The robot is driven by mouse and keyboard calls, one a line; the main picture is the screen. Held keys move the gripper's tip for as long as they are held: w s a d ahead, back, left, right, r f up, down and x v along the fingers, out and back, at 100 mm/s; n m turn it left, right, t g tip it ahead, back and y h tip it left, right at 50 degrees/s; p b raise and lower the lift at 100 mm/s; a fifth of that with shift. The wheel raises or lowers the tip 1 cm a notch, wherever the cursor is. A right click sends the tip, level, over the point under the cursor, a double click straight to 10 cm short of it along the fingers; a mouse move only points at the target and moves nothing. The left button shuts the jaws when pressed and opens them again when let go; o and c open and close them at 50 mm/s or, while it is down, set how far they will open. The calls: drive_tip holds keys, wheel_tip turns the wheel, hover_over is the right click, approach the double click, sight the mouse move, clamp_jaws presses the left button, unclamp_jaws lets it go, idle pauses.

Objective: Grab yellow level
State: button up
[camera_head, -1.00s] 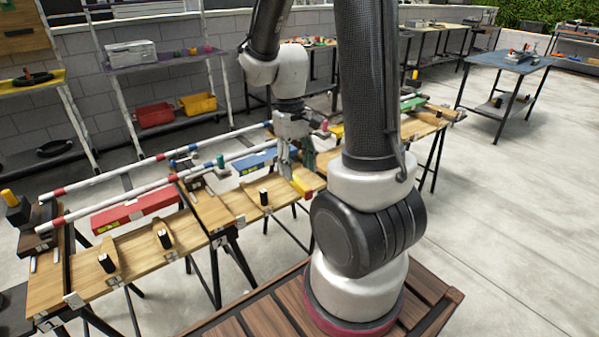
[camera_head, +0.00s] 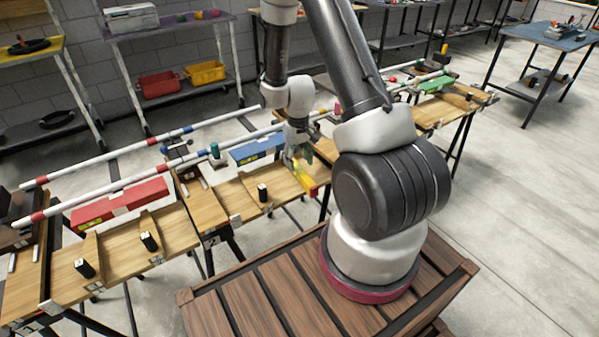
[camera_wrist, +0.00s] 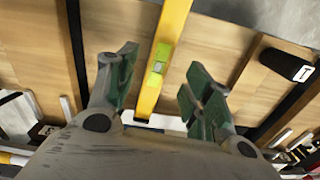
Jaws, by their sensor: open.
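The yellow level (camera_head: 308,178) lies on a wooden bench, partly hidden by my gripper and arm in the head view. In the wrist view the yellow level (camera_wrist: 177,30) runs down from the top edge, with a green vial near its lower end. My gripper (camera_wrist: 158,85) is open, its green-padded fingers on either side of the level's lower end, with a gap on each side. In the head view my gripper (camera_head: 297,150) is over the bench at the level. Whether the fingers are down at the level's height I cannot tell.
A red level (camera_head: 120,203) and a blue level (camera_head: 257,148) lie to the left on the benches. Striped poles (camera_head: 120,185) run along behind. Small black blocks (camera_head: 262,193) stand on the front boards. A green level (camera_head: 432,84) lies farther right.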

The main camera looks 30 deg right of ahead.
sight(299, 168)
wheel_tip(299, 168, down, 5)
drive_tip(key=shift+w+d+r, duration=0.1)
drive_tip(key=shift+w+d, duration=0.05)
clamp_jaws()
